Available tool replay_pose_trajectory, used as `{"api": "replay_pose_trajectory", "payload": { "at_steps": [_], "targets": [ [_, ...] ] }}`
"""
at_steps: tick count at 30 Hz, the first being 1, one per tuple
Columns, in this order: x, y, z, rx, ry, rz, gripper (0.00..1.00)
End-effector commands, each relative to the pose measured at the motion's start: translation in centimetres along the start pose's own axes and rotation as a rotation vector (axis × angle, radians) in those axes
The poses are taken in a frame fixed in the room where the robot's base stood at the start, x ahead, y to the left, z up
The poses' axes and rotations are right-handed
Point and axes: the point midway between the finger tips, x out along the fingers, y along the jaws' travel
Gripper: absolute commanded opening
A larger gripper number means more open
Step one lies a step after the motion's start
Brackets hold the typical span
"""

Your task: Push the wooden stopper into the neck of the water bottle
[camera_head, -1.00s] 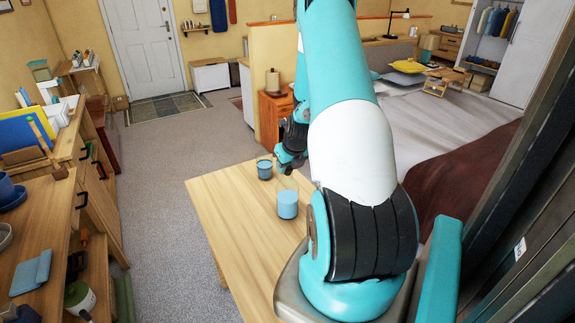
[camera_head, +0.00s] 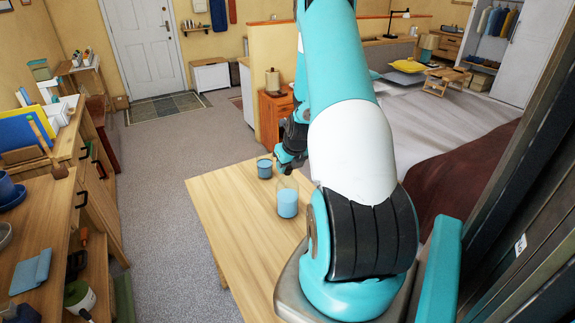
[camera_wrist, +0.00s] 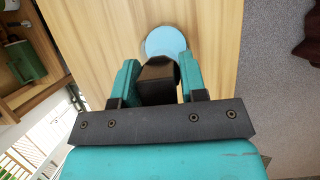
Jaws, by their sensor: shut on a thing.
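In the wrist view my gripper (camera_wrist: 158,72) has its two teal fingers closed on a dark brown block, which looks like the wooden stopper (camera_wrist: 158,84). A round light blue shape, apparently the water bottle (camera_wrist: 166,40), lies just beyond the fingertips, partly covered by the stopper. In the head view the bottle (camera_head: 287,203) looks like a clear vessel with blue contents, upright on the table. My gripper (camera_head: 283,165) is dark and small there, above and behind it. The neck is not clear, and I cannot tell whether the stopper touches it.
The table's left and front part is bare. A cluttered wooden shelf unit (camera_head: 45,215) stands at the left, with carpet between. A bed (camera_head: 440,130) is at the right.

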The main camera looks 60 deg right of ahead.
Motion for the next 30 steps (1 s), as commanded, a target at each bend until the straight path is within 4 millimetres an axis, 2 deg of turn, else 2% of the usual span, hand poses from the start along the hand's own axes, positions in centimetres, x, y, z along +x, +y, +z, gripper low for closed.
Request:
{"api": "replay_pose_trajectory", "payload": {
  "at_steps": [11,12,15,21,24,30],
  "targets": [
    [0.34,0.07,-0.45,0.001,0.01,0.002,0.16],
    [0.34,0.07,-0.45,0.001,0.01,0.002,0.48],
    [0.3,0.06,-0.38,0.001,0.008,0.002,0.69],
    [0.22,0.04,-0.27,0.001,0.006,0.001,0.71],
    [0.19,0.04,-0.23,0.001,0.005,0.001,0.94],
    [0.17,0.03,-0.2,0.0,0.004,0.001,0.94]
  ]
}}
